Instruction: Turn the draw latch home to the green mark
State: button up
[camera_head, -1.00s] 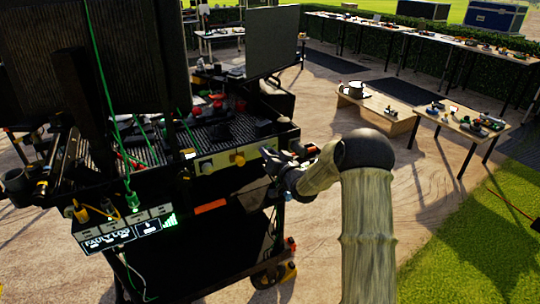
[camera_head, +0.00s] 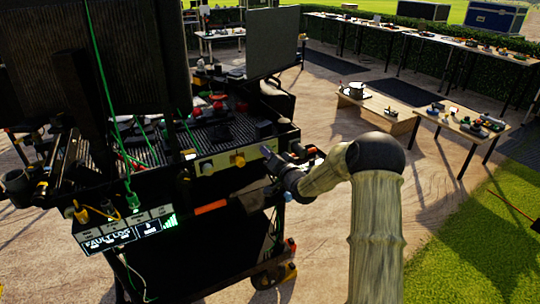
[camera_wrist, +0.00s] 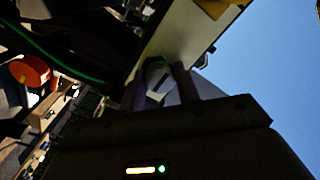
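The cart's pale front panel (camera_head: 215,163) carries a small light-grey lever (camera_head: 269,155) at its right end, which looks like the draw latch. My gripper (camera_head: 277,167) is at that end of the panel, small and dark in the head view. In the wrist view my gripper's two dark fingers (camera_wrist: 160,90) stand apart, pointing at the panel. A pale piece (camera_wrist: 161,84) shows between them, probably the latch. Shadow hides whether the fingers touch the latch.
A yellow knob (camera_head: 237,159) sits on the panel left of the lever. An orange-handled tool (camera_head: 211,207) is below the panel. Green cables (camera_head: 101,75) hang at the left, above a lit display (camera_head: 125,232). Open ground lies right of the cart.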

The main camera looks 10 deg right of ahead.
jog(key=o, duration=0.4)
jog(key=b+v, duration=0.2)
jog(key=v, duration=1.5)
jog(key=shift+s, duration=0.2)
